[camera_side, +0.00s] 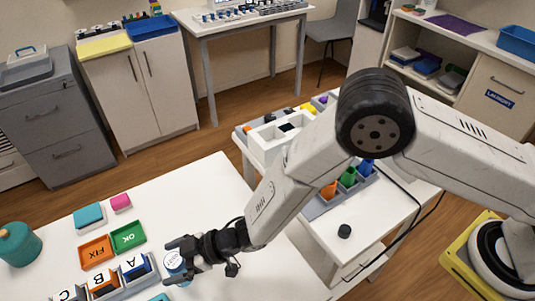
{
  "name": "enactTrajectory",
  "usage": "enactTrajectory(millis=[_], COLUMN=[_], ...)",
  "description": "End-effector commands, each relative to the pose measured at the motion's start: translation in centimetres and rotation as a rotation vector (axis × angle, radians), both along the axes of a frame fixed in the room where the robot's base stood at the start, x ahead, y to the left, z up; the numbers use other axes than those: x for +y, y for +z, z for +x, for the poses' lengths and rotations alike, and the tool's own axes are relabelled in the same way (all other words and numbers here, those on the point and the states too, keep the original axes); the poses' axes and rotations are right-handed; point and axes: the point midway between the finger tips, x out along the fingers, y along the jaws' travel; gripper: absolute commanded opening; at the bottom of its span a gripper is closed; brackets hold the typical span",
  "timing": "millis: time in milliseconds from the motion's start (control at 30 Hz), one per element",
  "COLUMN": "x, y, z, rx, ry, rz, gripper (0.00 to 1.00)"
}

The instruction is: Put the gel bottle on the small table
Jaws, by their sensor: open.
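My gripper (178,258) is open, low over the white table at the lower left. A small round container with a white top and blue side (175,264) is at its jaws; I cannot tell whether they touch it. It may be the gel bottle, but its label is too small to read. A teal rounded container (19,244) stands at the table's left edge. Which table is the small table is not clear: a smaller white table (385,205) stands to the right under my arm, and another white table (240,20) stands at the back.
Near my gripper are a grey tray (128,287) with sections marked A, B and C, an orange FIX box (96,251) and a green OK box (128,236). The right table holds a white box (275,138), coloured items and a black knob-like object (344,231).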

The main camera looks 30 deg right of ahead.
Motion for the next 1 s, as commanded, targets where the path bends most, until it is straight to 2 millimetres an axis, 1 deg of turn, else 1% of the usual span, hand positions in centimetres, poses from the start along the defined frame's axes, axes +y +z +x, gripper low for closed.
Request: enactTrajectory(millis=[367,400,467,500,567,600,667,700,1000], x=[0.0,-0.01,-0.01,-0.01,-0.01,-0.01,-0.01,-0.01,0.01], y=[0.04,0.04,0.04,0.04,0.04,0.04,0.04,0.04,0.14], z=[-0.01,0.0,0.0,0.0,0.0,0.0,0.0,0.0,0.02], rx=[0.0,0.0,0.0,-0.001,-0.001,-0.001,-0.001,-0.001,-0.002], ry=[0.0,0.0,0.0,0.0,0.0,0.0,0.0,0.0,0.0], rz=[0.0,0.0,0.0,0.0,0.0,0.001,0.001,0.001,0.001], gripper=[1.0,0.94,0.75,0.62,0.43,0.3,0.11,0.0,0.0])
